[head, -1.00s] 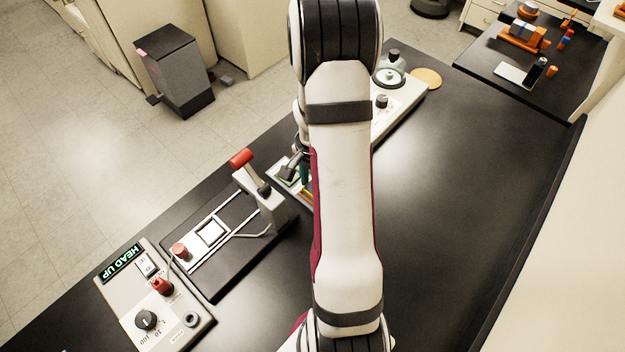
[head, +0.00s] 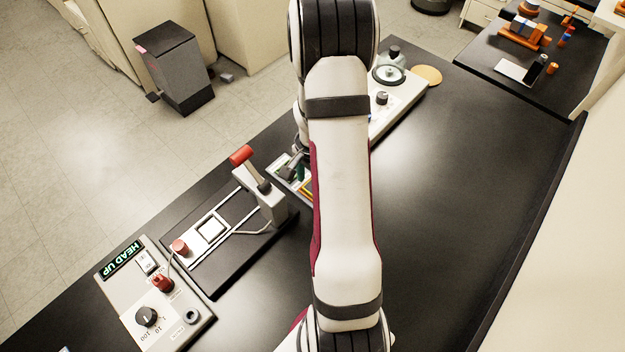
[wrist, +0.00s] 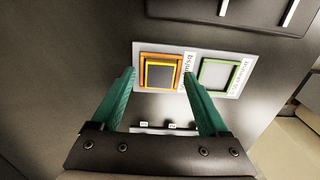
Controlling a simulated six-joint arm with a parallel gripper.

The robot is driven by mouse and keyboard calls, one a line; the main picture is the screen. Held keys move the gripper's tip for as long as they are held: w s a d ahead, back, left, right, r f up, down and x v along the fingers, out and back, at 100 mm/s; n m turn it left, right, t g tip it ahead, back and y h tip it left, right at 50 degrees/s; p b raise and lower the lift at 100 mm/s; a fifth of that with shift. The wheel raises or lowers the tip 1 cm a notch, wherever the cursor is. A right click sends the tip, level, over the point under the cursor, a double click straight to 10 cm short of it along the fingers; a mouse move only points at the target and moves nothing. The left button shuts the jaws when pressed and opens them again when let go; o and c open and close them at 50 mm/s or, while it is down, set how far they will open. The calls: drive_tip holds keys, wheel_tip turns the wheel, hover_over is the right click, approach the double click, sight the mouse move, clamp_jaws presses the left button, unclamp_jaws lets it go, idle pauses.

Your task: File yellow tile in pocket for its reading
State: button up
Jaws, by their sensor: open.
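In the wrist view, my gripper (wrist: 159,76) is open, with its two green fingers apart and nothing between them. Past the fingertips lies a pale board (wrist: 191,53) with two framed pockets. The orange-framed pocket (wrist: 176,55) appears between the fingertips. A yellow-edged square with a dark middle, seemingly the yellow tile (wrist: 160,74), lies inside that frame. The green-framed pocket (wrist: 203,73) to the right looks empty. The printed labels are too small and turned to read surely. In the head view, my arm hides most of the board (head: 279,178).
In the head view, the profiler stage (head: 211,230) with its red-handled lever (head: 241,155) stands left of my arm. A control box (head: 160,300) reads HEAD UP. A domed device (head: 389,76) stands behind. The black bench right of my arm is clear.

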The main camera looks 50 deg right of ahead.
drive_tip(key=shift+r, duration=0.1)
drive_tip(key=shift+r, duration=3.45)
wheel_tip(320, 180, up, 16)
drive_tip(key=shift+f, duration=0.1)
drive_tip(key=s+a+n+y, duration=0.15)
drive_tip(key=a+n, duration=0.25)
drive_tip(key=a, duration=0.5)
drive_tip(key=s+a+n+h, duration=0.1)
drive_tip(key=s+a+n, duration=0.2)
drive_tip(key=a, duration=0.7)
drive_tip(key=s+a+f+n+y, duration=0.1)
drive_tip(key=s+a+f+n, duration=0.1)
drive_tip(key=s+a+n, duration=0.3)
drive_tip(key=s+a, duration=0.3)
drive_tip(key=shift+s+f+n, duration=0.3)
drive_tip(key=shift+s+f, duration=0.05)
